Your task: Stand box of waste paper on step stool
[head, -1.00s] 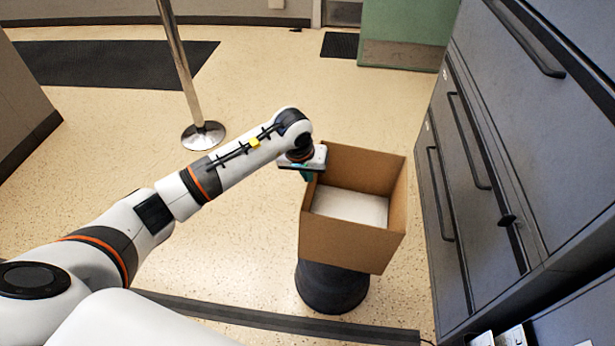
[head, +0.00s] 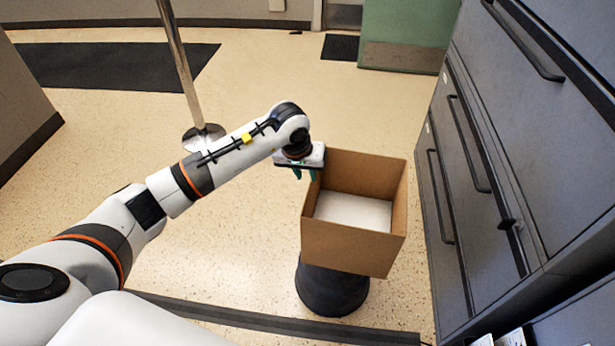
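The box of waste paper (head: 347,246) is an open brown cardboard box with white paper (head: 352,211) inside. It sits upright on top of the step stool (head: 331,290), a dark round one whose lower part shows under the box. The box hides the stool's top. My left gripper (head: 305,174) is at the box's far left rim, pointing down. Its two green fingertips show apart with nothing seen between them. Whether a fingertip touches the rim I cannot tell. My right gripper is not in view.
Grey filing cabinets (head: 470,190) stand close on the right of the box. A metal post (head: 183,70) on a round base stands behind my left arm. A dark mat (head: 115,64) lies at the back left. The floor left of the box is clear.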

